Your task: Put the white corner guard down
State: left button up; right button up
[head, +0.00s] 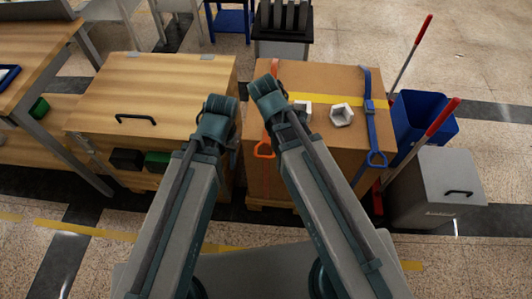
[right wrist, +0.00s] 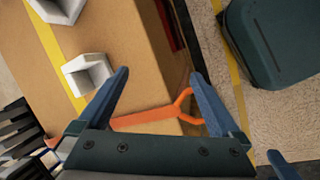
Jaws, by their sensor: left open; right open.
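Two white corner guards rest on top of the brown carton (head: 330,82). One corner guard (head: 342,114) is in plain sight in the head view; the other (head: 303,108) is partly hidden behind my right arm. In the right wrist view one white guard (right wrist: 88,73) lies beside the left finger, near the yellow tape, and another (right wrist: 60,8) is cut off at the top. My right gripper (right wrist: 160,76) is open with nothing between its fingers. My left gripper (head: 233,152) is open, pointing down by the carton's left side, mostly hidden by its wrist.
An orange strap with a hook (head: 265,150) hangs on the carton's left; a blue strap (head: 371,110) hangs on the right. A wooden crate (head: 150,90) stands left. A blue bin (head: 425,118), red-handled tools and a grey bin (head: 436,190) stand right.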

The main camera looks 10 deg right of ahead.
jog(key=s+a+f+m+g+y, duration=0.1)
jog(key=s+a+m+y, duration=0.1)
jog(key=s+a+m, duration=0.3)
jog(key=s+a, duration=0.1)
jog(key=a, duration=0.2)
jog(key=shift+s+m+y, duration=0.3)
jog(key=shift+m+y, duration=0.1)
notch_tip(320, 180, up, 17)
jog(key=p, duration=1.7)
